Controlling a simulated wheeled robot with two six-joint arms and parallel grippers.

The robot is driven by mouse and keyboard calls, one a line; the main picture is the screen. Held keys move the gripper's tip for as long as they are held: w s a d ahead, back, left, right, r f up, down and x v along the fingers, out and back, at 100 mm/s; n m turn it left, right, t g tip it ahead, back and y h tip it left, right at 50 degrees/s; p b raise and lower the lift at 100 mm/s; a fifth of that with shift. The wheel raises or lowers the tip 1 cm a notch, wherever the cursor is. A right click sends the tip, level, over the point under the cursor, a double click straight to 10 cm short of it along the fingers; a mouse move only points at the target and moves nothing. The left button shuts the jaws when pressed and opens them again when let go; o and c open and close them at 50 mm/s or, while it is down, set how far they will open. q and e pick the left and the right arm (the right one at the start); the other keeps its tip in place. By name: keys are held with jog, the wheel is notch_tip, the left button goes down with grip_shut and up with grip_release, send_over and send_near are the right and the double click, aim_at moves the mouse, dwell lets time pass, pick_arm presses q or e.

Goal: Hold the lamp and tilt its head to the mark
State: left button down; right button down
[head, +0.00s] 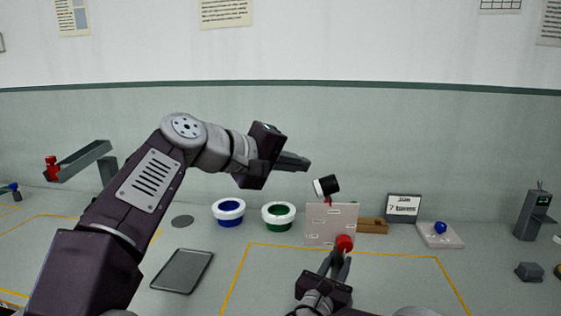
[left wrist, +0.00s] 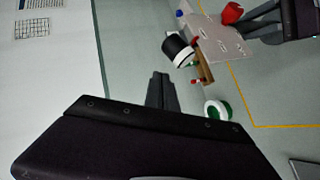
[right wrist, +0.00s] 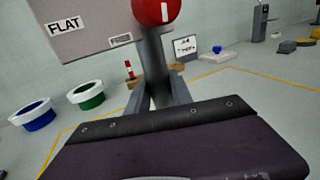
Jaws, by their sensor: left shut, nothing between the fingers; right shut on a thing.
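The lamp has a black head with a white face (head: 326,187), tilted, on a red stem behind a pale panel (head: 321,226) with small labels. The head also shows in the left wrist view (left wrist: 178,48). A red knob (head: 344,242) with a white stripe is at the panel's front, and it fills the top of the right wrist view (right wrist: 152,8). My right gripper (head: 341,258) is shut on the red knob. My left gripper (head: 306,164) is shut and empty, above and left of the lamp head, apart from it. The panel reads "FLAT" in the right wrist view.
A blue pot (head: 229,212) and a green pot (head: 278,216) stand left of the panel. A wooden block (head: 373,226), a small sign (head: 403,208) and a tray with a blue ball (head: 440,236) stand right. A dark flat tray (head: 182,271) lies front left.

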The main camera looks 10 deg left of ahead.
jog(key=shift+f, duration=0.1)
jog(key=c, duration=1.1)
grip_release()
pick_arm(q)
jog(key=w+r+v, duration=0.1)
jog(key=v, duration=1)
jog(key=shift+a+r, duration=0.25)
jog(key=shift+a, duration=0.25)
pick_arm(e)
jog(key=shift+o, duration=0.2)
pick_arm(q)
jog(key=shift+s, duration=0.1)
